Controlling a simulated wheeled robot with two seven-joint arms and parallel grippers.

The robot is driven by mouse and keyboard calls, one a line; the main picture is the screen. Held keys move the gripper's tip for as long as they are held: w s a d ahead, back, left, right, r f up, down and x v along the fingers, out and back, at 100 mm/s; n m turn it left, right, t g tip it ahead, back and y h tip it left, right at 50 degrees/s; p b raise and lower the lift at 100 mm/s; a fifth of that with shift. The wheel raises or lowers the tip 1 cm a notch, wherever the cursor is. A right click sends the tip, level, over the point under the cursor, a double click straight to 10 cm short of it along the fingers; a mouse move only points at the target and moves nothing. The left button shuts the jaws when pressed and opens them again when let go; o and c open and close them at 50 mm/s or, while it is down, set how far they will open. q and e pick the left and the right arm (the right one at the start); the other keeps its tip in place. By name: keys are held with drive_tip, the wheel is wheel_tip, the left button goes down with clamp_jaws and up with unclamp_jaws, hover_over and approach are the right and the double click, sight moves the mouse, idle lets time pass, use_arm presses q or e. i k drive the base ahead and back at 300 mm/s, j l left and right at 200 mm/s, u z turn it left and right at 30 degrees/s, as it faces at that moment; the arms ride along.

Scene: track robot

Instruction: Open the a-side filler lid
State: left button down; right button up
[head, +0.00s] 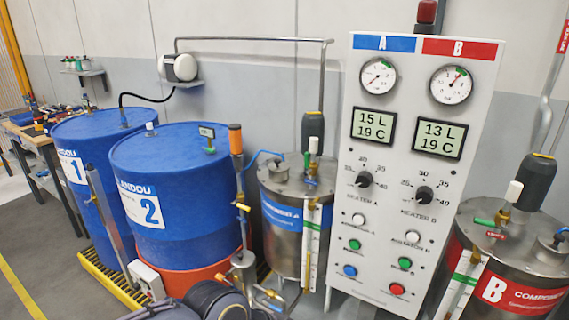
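The A-side tank (283,250) is a steel drum with a blue band, standing left of the control panel. On the left part of its flat top (305,184) sits a small round filler lid (283,170) with a knob; it looks shut. A dark motor (312,130), a green-handled valve and a white-topped fitting stand beside it on the same top.
The control panel (401,225) stands right of the tank. The B tank (515,262), with a red band, is at far right. Two blue drums (185,165) stand left. A pipe (323,85) and blue hose pass near the lid.

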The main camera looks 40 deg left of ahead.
sight(277, 165)
drive_tip(key=u, duration=1.5)
drive_tip(key=i+j+z, duration=0.35)
drive_tip(key=j, duration=0.3)
drive_tip(key=i+j+z, duration=0.15)
drive_tip(key=j, duration=0.25)
drive_tip(key=i+j+z, duration=0.2)
drive_tip(key=j, duration=0.15)
drive_tip(key=j+z, duration=0.15)
drive_tip(key=j, duration=0.25)
drive_tip(key=i+j+z, duration=0.15)
drive_tip(key=j, duration=0.25)
drive_tip(key=i+j+z, duration=0.1)
drive_tip(key=j, duration=0.3)
drive_tip(key=i, duration=0.1)
